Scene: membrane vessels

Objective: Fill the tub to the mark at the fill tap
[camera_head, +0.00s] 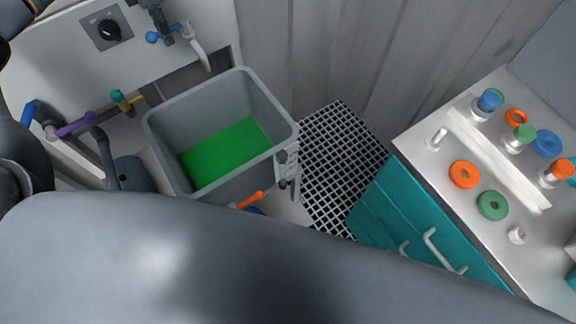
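The grey open tub (270,104) stands upright at the upper middle left, with bright green liquid (222,150) low inside it. I cannot make out a fill mark on its walls. A tap with a blue handle (163,35) and a pale curved spout (198,50) is mounted on the back panel. Its spout hangs above the tub's back edge, and no stream shows. My large grey arm link crosses the bottom and hides the tub's lower front. Dark parts of my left arm show at the left edge, but its fingertips cannot be made out. My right gripper is out of view.
A black knob (110,30) sits on the back panel. Pipes with a purple handle (75,125) and a teal handle (118,97) lie left of the tub. An orange lever (252,200) is at its front. A floor grate (340,150) separates it from a teal cabinet (420,220).

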